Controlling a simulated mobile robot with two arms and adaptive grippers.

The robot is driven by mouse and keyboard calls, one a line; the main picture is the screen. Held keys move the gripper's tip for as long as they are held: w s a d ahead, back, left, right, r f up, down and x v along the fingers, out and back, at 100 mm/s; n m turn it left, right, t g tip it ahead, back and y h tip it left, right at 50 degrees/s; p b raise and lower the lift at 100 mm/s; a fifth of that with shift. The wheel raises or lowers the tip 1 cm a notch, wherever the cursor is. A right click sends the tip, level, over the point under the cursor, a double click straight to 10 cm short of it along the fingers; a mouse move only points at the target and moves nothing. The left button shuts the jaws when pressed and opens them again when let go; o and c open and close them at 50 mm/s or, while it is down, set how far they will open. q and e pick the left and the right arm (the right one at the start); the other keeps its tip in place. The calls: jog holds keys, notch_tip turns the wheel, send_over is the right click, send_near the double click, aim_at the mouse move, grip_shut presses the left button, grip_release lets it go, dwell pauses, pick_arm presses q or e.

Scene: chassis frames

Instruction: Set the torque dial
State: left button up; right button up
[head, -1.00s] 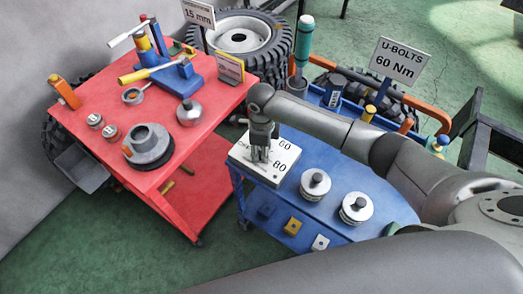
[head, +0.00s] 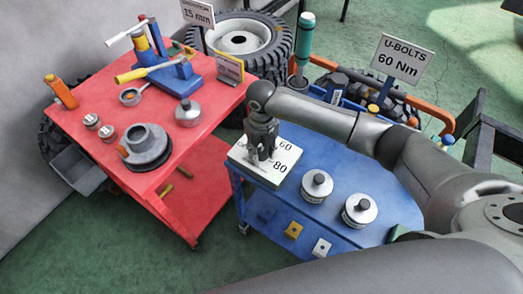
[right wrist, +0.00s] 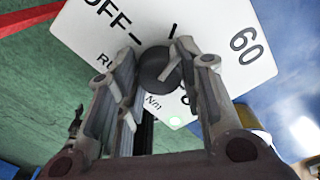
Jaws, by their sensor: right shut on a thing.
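The torque dial is a white box (head: 256,173) with black marks on the blue cart. "60" and "80" are readable in the head view. In the right wrist view the white dial face (right wrist: 215,28) shows "OFF", "60", part of another number and "Nm". Its round dark grey knob (right wrist: 158,66) has a raised ridge; I cannot tell exactly which mark it points to. My right gripper (head: 262,155) reaches down onto the dial and is shut on the knob, a finger on each side. A sign (head: 402,60) reads "U-BOLTS 60 Nm". My left gripper is not in view.
Two silver weights with black knobs (head: 317,185) (head: 359,209) stand beside the dial on the blue cart (head: 345,165). A red cart (head: 110,170) on the left carries tools and metal parts.

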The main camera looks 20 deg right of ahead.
aim_at(261, 151)
jog(key=m, duration=0.4)
jog(key=shift+m, duration=0.3)
jog(key=m, duration=0.4)
jog(key=shift+m, duration=0.3)
jog(key=o, duration=1.1)
jog(key=shift+c, duration=0.2)
jog(key=shift+r, duration=0.15)
notch_tip(261, 151, up, 12)
